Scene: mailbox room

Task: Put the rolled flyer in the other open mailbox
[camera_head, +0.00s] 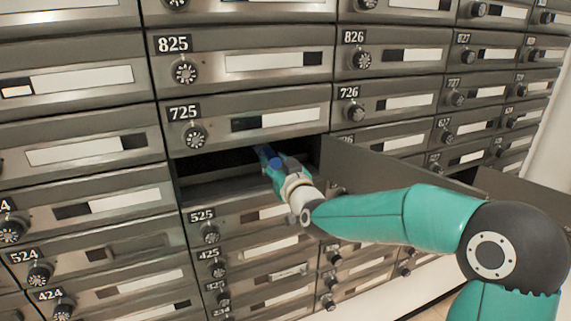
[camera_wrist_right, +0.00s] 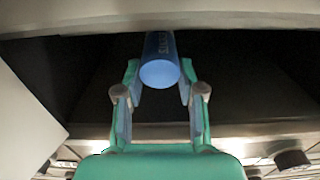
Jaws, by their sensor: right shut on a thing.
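The rolled flyer is a blue tube (camera_head: 264,152), and it also shows end-on in the wrist view (camera_wrist_right: 160,70). My right gripper (camera_head: 274,163) is shut on it, with one finger on each side in the wrist view (camera_wrist_right: 159,84). The flyer points into the dark open mailbox (camera_head: 212,166) below number 725 and above 525. The gripper is at the mailbox mouth, and the flyer's far end is hidden inside. The mailbox door (camera_head: 375,160) is swung open to the right of the opening. My left gripper is not in view.
Closed mailboxes with dials surround the opening, such as 725 (camera_head: 250,118) above and 525 (camera_head: 255,205) below. Another panel (camera_head: 520,188) stands out at the far right, behind my right arm. The mailbox lip (camera_wrist_right: 80,16) runs close above the flyer.

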